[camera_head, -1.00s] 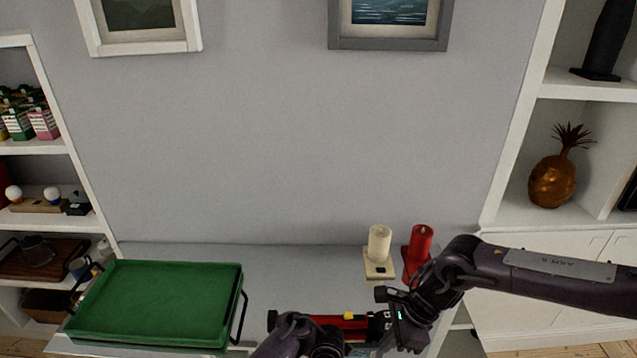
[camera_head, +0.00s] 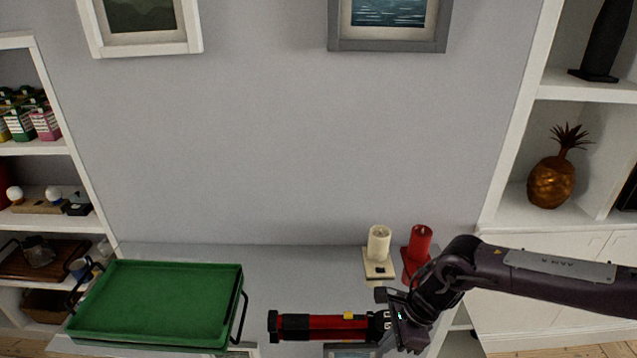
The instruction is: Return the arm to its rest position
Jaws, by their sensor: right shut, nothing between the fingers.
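My right arm comes in from the right, and its gripper (camera_head: 388,320) is low in the head view, over the front of the grey table. It is shut with nothing held. A red and black flashlight (camera_head: 325,326) with a yellow switch lies crosswise in the picture, its right end close against the right gripper; I cannot tell whether they touch. My left gripper is not in view.
A green tray (camera_head: 160,305) with dark handles sits at the left of the table (camera_head: 300,275). White shelves flank both sides. The table's middle is clear.

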